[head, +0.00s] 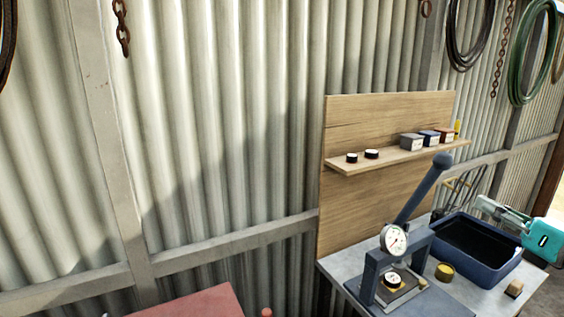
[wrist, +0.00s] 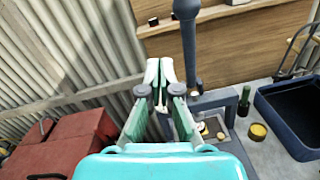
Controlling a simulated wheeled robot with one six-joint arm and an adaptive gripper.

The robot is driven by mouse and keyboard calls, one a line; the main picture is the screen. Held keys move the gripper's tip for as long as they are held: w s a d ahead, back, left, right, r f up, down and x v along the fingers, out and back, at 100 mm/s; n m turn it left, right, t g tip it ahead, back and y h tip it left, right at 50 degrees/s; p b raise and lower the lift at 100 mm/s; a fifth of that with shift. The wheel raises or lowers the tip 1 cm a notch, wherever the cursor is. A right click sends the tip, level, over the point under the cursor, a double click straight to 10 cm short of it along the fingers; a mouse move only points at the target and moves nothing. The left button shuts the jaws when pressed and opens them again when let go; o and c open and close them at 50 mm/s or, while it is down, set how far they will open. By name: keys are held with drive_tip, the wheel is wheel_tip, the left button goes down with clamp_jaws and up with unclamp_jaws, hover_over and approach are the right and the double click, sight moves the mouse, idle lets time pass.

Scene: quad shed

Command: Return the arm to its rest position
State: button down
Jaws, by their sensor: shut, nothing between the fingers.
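My gripper (wrist: 160,72) shows in the wrist view with its pale green-white fingers together at the tips and nothing between them. In the head view my teal and white gripper (head: 484,205) is at the right edge, beyond the right side of the dark blue bin. In the wrist view its fingers overlap the picture of the press and the board behind; it appears apart from both. The rest of my arm is out of the head view.
A blue-grey lever press (head: 372,268) with a round dial stands on the grey bench (head: 335,267). Beside it are a yellow-rimmed tin (head: 445,271), a dark blue bin (head: 462,262) and a small wooden block (head: 514,288). A wooden shelf (head: 388,163) holds small boxes. A red cabinet (wrist: 62,140) stands left.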

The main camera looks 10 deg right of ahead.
drive_tip(key=s+a+f+m+t+y, duration=0.2)
drive_tip(key=s+a+f+m+y, duration=0.25)
drive_tip(key=a+f, duration=0.5)
drive_tip(key=s+a+f+m+t+y, duration=0.1)
drive_tip(key=s+a+f+m+y, duration=0.4)
drive_tip(key=a, duration=0.7)
drive_tip(key=s+a+f+m+g+h, duration=0.2)
drive_tip(key=s+f+m+h, duration=0.5)
drive_tip(key=s+f+m, duration=0.4)
drive_tip(key=s+a+f+m+g+h, duration=0.2)
drive_tip(key=s+f+m+g+h, duration=0.2)
drive_tip(key=s+f+m+h, duration=0.4)
drive_tip(key=s+f+m, duration=0.4)
drive_tip(key=s+m, duration=0.4)
drive_tip(key=s, duration=0.2)
drive_tip(key=shift+s+f, duration=0.25)
drive_tip(key=shift+f, duration=0.05)
drive_tip(key=shift+m, duration=0.25)
